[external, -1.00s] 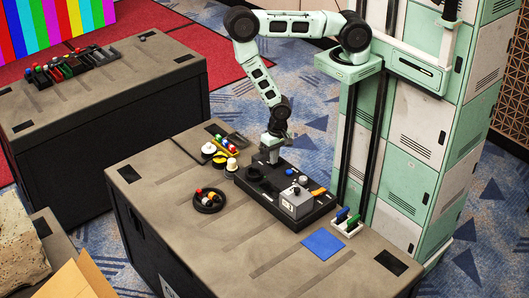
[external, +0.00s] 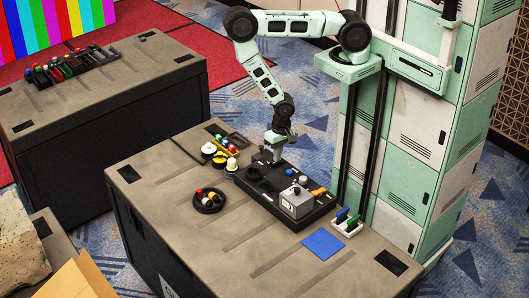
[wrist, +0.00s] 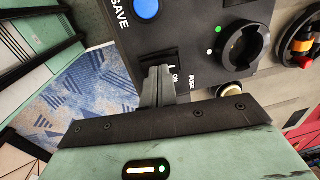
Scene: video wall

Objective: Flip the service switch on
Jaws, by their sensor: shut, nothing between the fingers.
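The black control panel (external: 262,195) lies on the near table. In the wrist view a black switch (wrist: 172,58) sits in the panel (wrist: 190,25), with a white line mark and the label "ON" beside it. My gripper (external: 271,158) is at the panel's far left end. Its fingers (wrist: 159,72) are together with nothing between them, and their tips overlap the lower part of the switch in the wrist view. I cannot tell whether they touch it. The fingers partly hide the switch, so its position is unclear.
A blue "SAVE" button (wrist: 146,8) and a round black knob (wrist: 240,44) by the label "FUSE" flank the switch. A grey box (external: 297,202) stands on the panel. A round dish (external: 208,201) and blue square (external: 323,244) lie on the table (external: 180,232).

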